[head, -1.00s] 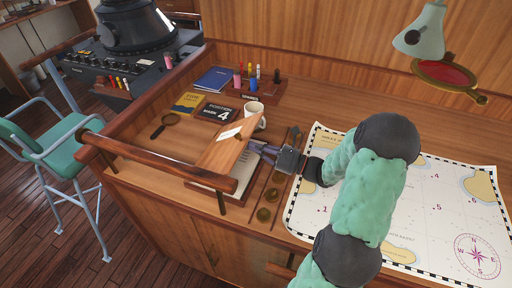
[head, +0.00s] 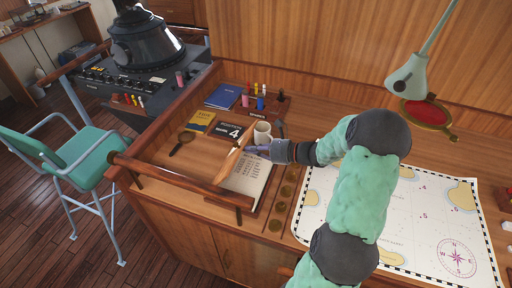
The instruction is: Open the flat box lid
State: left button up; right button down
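The flat box's wooden lid (head: 229,160) stands steeply tilted up, seen nearly edge-on. Below and to its right, the open box shows a printed sheet (head: 250,176) inside. My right gripper (head: 259,150) is at the right side of the raised lid, above the box, with its fingertips close to or touching the lid. The fingers are small and partly dark, so whether they are open or shut is unclear. My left gripper is not in view.
A white mug (head: 262,133) stands just behind the gripper. A wooden rail (head: 185,184) runs along the desk's front left edge. A chart (head: 410,215) covers the right. Books (head: 200,122) and a magnifying glass (head: 186,138) lie left of the mug.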

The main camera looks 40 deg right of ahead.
aim_at(235, 143)
jog(key=w+a+r+g+p, duration=0.1)
jog(key=p, duration=0.2)
jog(key=w+a+r+g+h+p, duration=0.1)
jog(key=w+r+p, duration=0.1)
jog(key=p, duration=0.1)
jog(key=w+a+r+g+p, duration=0.1)
jog(key=w+p, duration=0.1)
jog(key=p, duration=0.2)
jog(key=shift+w+r+g+h, duration=0.25)
jog(key=shift+r+g+h, duration=0.05)
jog(key=shift+r, duration=0.05)
jog(key=w+a+p, duration=0.3)
jog(key=w, duration=0.3)
jog(key=w+a+f+g+h+p, duration=0.1)
jog(key=w+a+p, duration=0.2)
jog(key=w, duration=0.2)
jog(key=w+a+f+g+p, duration=0.1)
jog(key=w+a+p, duration=0.2)
jog(key=w, duration=0.3)
jog(key=shift+w+f+p, duration=0.15)
jog(key=shift+w+p, duration=0.15)
jog(key=shift+p, duration=0.15)
